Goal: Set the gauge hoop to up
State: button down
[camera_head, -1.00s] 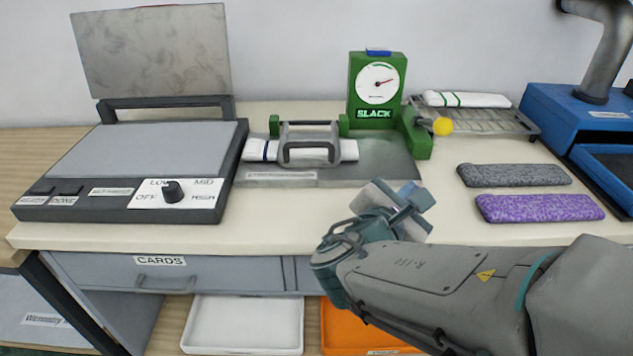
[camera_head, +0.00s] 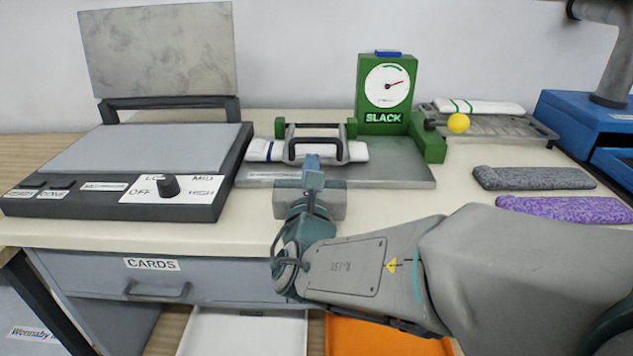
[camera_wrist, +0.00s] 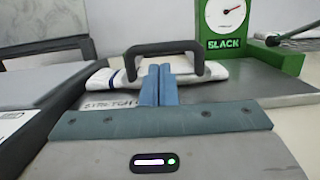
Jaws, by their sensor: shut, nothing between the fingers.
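The gauge hoop (camera_head: 315,140) is a dark grey U-shaped handle at the front of the green tension gauge (camera_head: 384,85). It spans a white knit roll (camera_head: 262,150) with a blue stripe, and its exact tilt is hard to tell. The gauge's sign reads SLACK. My gripper (camera_head: 313,165) is shut and empty, just in front of the hoop and above the metal plate. In the wrist view, the blue fingers (camera_wrist: 160,72) are together and overlap the hoop's opening, with the hoop's bar (camera_wrist: 165,47) behind and above them. Contact cannot be told.
A press with an open lid (camera_head: 155,50) and a knob (camera_head: 168,186) stands at left. A yellow ball knob (camera_head: 459,123) projects at the gauge's right, before a wire rack. Grey (camera_head: 533,178) and purple (camera_head: 570,209) knit strips lie at right. A blue machine (camera_head: 585,125) stands beyond.

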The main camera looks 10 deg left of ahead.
jog(key=shift+x, duration=1)
jog(key=shift+r, duration=0.1)
jog(key=shift+a+r+p, duration=0.1)
jog(key=shift+r+p, duration=0.3)
jog(key=shift+p, duration=0.2)
jog(key=shift+r+p, duration=0.2)
jog(key=shift+p, duration=0.3)
